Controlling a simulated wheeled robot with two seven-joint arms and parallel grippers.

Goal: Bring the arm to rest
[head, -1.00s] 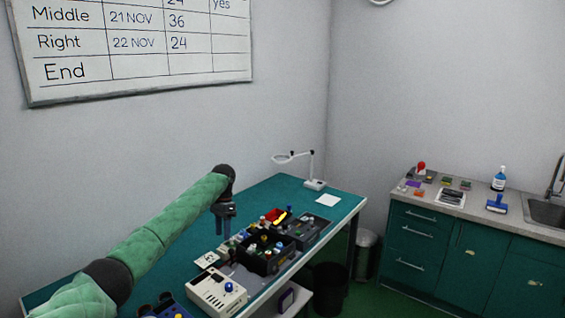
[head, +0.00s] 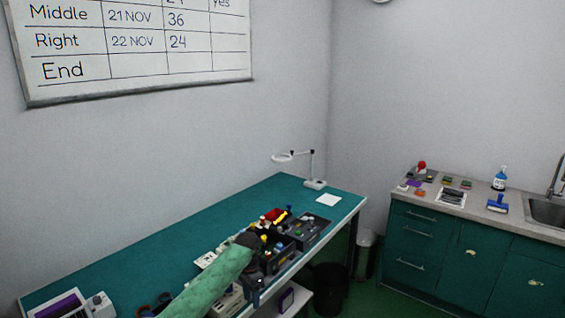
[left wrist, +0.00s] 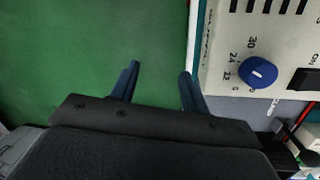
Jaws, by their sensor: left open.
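My left arm (head: 208,284) reaches in from the bottom of the head view, its green sleeve ending over the front of the teal bench (head: 140,254). My left gripper (head: 255,284) hangs at the bench's front edge, partly lost against dark boxes. In the left wrist view my left gripper (left wrist: 159,70) shows two blue-grey fingers spread apart, with nothing between them but green floor. A white device with a blue knob (left wrist: 257,72) lies right of the fingers, apart from them. My right gripper is out of view.
Dark boxes with coloured parts (head: 308,232) crowd the bench's front. A black bin (head: 330,290) is on the floor. The bench's back left is clear.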

